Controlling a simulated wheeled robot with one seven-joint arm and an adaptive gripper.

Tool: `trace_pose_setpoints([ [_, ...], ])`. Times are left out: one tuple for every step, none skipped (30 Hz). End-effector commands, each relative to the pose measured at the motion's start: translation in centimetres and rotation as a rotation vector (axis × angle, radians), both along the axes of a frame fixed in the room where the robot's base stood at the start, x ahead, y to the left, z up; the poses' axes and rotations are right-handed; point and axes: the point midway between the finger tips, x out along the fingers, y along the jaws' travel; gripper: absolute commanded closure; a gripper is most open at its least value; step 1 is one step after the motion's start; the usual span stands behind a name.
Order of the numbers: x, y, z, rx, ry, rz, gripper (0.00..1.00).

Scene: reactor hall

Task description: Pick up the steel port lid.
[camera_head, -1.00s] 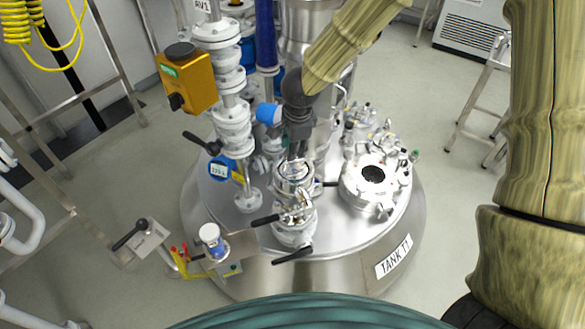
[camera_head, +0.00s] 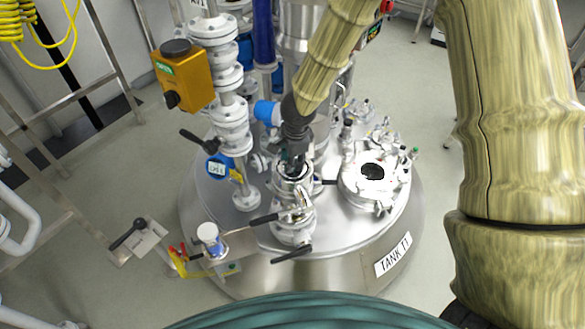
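My gripper (camera_head: 293,158) points down over the upright port stack in the middle of the tank top. Its dark fingers are at the top of the stack. A round, shiny steel piece (camera_head: 292,187) at the top of this stack looks like the steel port lid, but it is small and partly hidden by the fingers. I cannot tell whether the fingers touch it, or whether they are open or shut. The steel tank marked TANK T1 (camera_head: 345,278) stands below.
Left of my gripper stands a white flanged valve column (camera_head: 232,125) with an orange actuator box (camera_head: 185,75). Black handles (camera_head: 290,254) stick out below the port. A round hatch (camera_head: 375,182) with a dark window is to the right. A small blue-white container (camera_head: 211,240) stands at front left.

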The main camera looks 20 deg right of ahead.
Motion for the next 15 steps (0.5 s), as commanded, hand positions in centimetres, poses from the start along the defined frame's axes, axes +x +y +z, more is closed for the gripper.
trace_pose_setpoints([
  [0.01,-0.01,-0.05,0.000,0.000,0.000,0.68],
  [0.02,0.00,-0.05,0.000,0.000,0.000,0.68],
  [0.02,-0.01,-0.04,0.000,0.000,0.000,0.68],
  [0.01,-0.01,-0.04,0.000,0.000,0.000,0.68],
  [0.02,-0.01,-0.03,0.000,0.000,0.000,0.68],
  [0.01,-0.01,-0.03,0.000,0.000,0.000,0.68],
  [0.01,-0.01,-0.03,0.000,0.000,0.000,0.70],
  [0.00,-0.01,-0.02,0.000,0.000,0.000,0.75],
  [0.00,-0.01,-0.02,0.000,0.000,0.000,0.83],
  [0.00,-0.01,-0.02,0.000,0.000,0.000,0.88],
  [0.00,-0.01,-0.02,0.000,0.000,0.000,0.94],
  [0.00,-0.01,-0.02,0.000,0.000,0.000,1.00],
  [0.00,-0.01,-0.02,0.000,0.000,0.000,1.00],
  [0.00,-0.02,-0.02,0.000,0.000,0.000,1.00],
  [0.00,-0.02,-0.02,0.000,0.000,0.000,1.00],
])
